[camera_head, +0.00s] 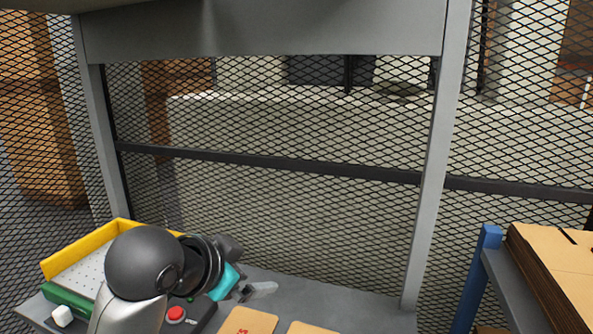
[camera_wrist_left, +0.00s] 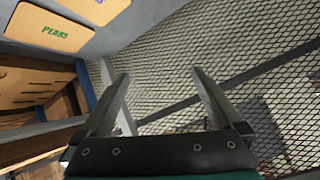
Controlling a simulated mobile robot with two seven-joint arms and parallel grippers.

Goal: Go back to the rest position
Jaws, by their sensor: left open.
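My left arm reaches in from the lower left of the head view, over the grey table (camera_head: 330,300). My left gripper (camera_head: 262,291) is at the arm's far end, just above or beside the table; the head view cannot tell the gap. In the left wrist view my left gripper (camera_wrist_left: 160,74) has its two fingers spread apart with nothing between them. Beyond the fingers is wire mesh. The right gripper is in neither view.
A yellow-edged tray (camera_head: 85,243) and a red button (camera_head: 175,314) are near my left arm. Flat cardboard blanks (camera_head: 245,322) lie at the table's front; one marked blank (camera_wrist_left: 52,32) shows in the wrist view. A cardboard stack (camera_head: 560,270) stands right. Mesh fence (camera_head: 270,210) closes the back.

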